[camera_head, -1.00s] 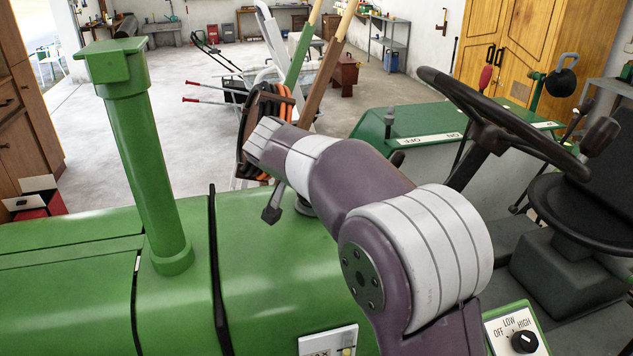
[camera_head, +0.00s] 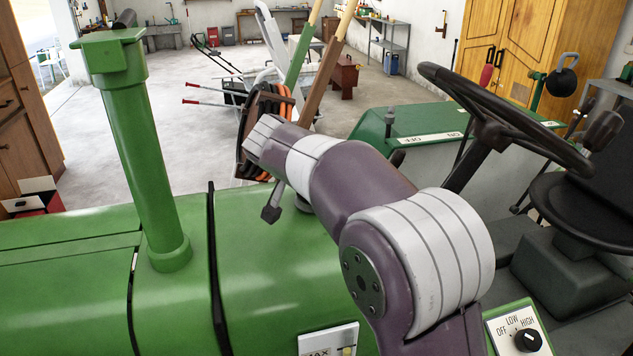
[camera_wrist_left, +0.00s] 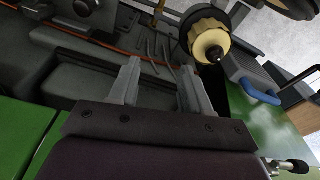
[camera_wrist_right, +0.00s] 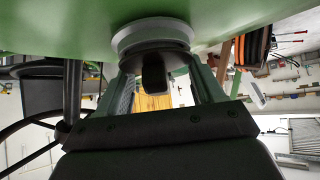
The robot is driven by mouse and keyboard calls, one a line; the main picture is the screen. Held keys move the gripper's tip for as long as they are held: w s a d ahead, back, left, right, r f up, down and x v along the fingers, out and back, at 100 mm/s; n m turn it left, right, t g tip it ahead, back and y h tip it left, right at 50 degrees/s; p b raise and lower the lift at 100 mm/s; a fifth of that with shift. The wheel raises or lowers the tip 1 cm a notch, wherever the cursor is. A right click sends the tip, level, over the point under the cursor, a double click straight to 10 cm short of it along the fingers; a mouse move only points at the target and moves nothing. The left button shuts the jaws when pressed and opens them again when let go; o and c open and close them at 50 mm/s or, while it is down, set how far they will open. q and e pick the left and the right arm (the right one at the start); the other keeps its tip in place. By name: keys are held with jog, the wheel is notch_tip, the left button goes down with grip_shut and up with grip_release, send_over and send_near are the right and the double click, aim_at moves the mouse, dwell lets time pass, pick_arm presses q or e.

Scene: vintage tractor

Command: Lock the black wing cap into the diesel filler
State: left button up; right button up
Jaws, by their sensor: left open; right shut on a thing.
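The black wing cap (camera_wrist_right: 154,70) shows in the right wrist view just under the pale grey ring of the diesel filler (camera_wrist_right: 150,36), which is set in the green hood. My right gripper (camera_wrist_right: 160,72) is shut on the cap, with a finger on each side of it. I cannot tell whether the cap is seated or turned. In the head view my right arm hides the cap; a small part of what looks like the filler (camera_head: 303,206) shows beside the arm. My left gripper (camera_wrist_left: 158,78) is open and empty, seen only in the left wrist view.
The green exhaust stack (camera_head: 145,170) rises from the hood left of my right arm. The steering wheel (camera_head: 490,125) and seat (camera_head: 585,215) are at the right. In the left wrist view, a cream-and-dark round part (camera_wrist_left: 208,40) and grey engine parts lie beyond my left fingers.

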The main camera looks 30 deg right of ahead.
jog(key=shift+f, duration=0.1)
jog(key=c, duration=1)
jog(key=n+t+y, duration=0.1)
jog(key=n, duration=0.2)
jog(key=shift+t+y, duration=0.4)
jog(key=n+t+y, duration=0.1)
jog(key=n+y, duration=0.1)
jog(key=n, duration=0.1)
jog(key=shift+w+a+f, duration=0.1)
jog(key=shift+a, duration=0.05)
jog(key=o, duration=1.7)
jog(key=shift+a+n, duration=0.1)
jog(key=shift+n, duration=0.3)
jog(key=shift+c, duration=0.2)
